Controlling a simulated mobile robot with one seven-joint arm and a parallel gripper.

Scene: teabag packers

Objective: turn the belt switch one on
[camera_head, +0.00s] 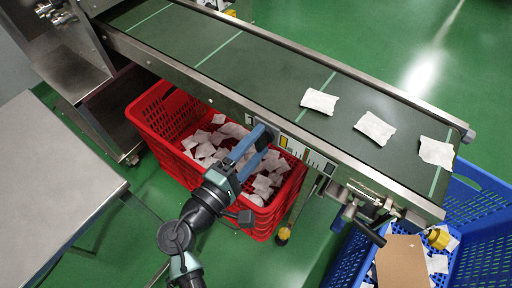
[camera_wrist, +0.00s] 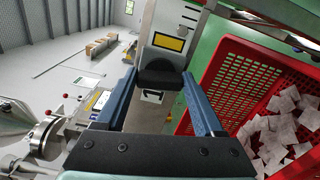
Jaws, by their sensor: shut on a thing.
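The belt switch is a black knob (camera_wrist: 160,74) on the conveyor's side panel, seen in the wrist view with a plate marked "1" (camera_wrist: 152,96) close by. My gripper (camera_wrist: 160,80) has its two blue fingers on either side of the knob and is shut on it. In the head view my gripper (camera_head: 258,134) reaches up to the side rail of the conveyor (camera_head: 248,62), and it hides the knob there. A yellow label (camera_wrist: 170,42) is on the panel beside the knob. I cannot tell which position the knob is turned to.
A red crate (camera_head: 150,120) with several white teabags stands under the conveyor, close beside my arm. A blue crate (camera_head: 483,205) with a cardboard piece (camera_head: 402,262) is at the right. Three teabags lie on the belt. A grey table (camera_head: 60,185) is at the left.

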